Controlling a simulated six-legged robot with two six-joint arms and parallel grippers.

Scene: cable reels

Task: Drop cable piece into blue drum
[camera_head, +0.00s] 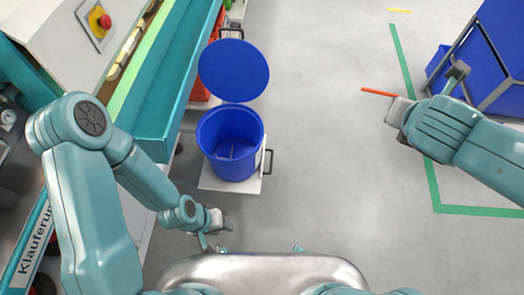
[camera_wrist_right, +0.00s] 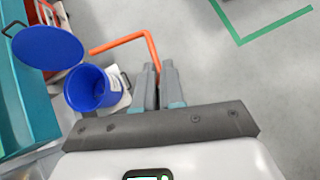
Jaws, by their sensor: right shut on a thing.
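The blue drum (camera_head: 231,142) stands open on a white base at the left of centre in the head view, with something small lying on its floor. Its round blue lid (camera_head: 233,70) is beside it, on the far side. My right gripper (camera_head: 396,112) is at the right, well away from the drum, and is shut on the orange cable piece (camera_head: 377,92). In the right wrist view the bent cable piece (camera_wrist_right: 128,40) sticks out from between the fingers (camera_wrist_right: 154,72), and the drum (camera_wrist_right: 92,90) shows to their left. My left gripper (camera_head: 218,222) hangs below the drum; its fingers are too small to judge.
A teal machine bench (camera_head: 160,90) with an emergency stop button (camera_head: 103,20) runs along the left. Blue bins on a grey frame (camera_head: 485,60) stand at the upper right. The grey floor (camera_head: 320,160) between drum and right gripper is clear. Green tape (camera_head: 430,185) marks the floor.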

